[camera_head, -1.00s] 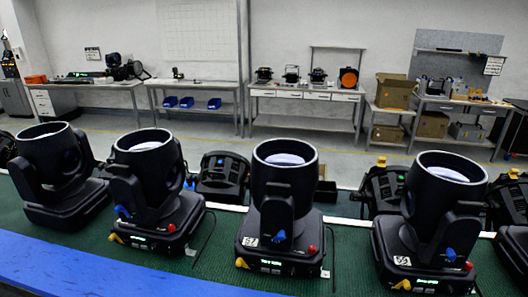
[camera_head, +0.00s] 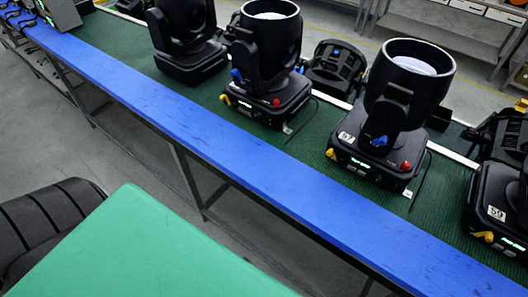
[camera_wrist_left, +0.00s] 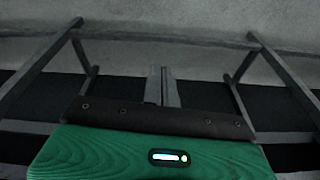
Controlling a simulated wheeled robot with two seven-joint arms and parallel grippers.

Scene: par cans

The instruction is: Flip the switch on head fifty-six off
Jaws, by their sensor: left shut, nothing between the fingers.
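Several black moving heads stand in a row on the green mat (camera_head: 290,140). The one labelled 57 (camera_head: 410,80) is upright right of centre. The head at the right edge (camera_head: 503,190) is partly cut off; its white label (camera_head: 495,213) looks like 56 but is blurred. A yellow part (camera_head: 484,237) and a lit display (camera_head: 508,243) show at its base front. I cannot tell its switch's position. My left gripper (camera_wrist_left: 163,86) shows only in the left wrist view, shut and empty, with table legs behind it. My right gripper is not in view.
The blue front edge (camera_head: 240,165) of the long table runs diagonally across the head view, with dark metal legs below it. Grey floor (camera_head: 130,155) is clear in front. More heads (camera_head: 185,40) stand further left, and shelving (camera_head: 440,30) is behind.

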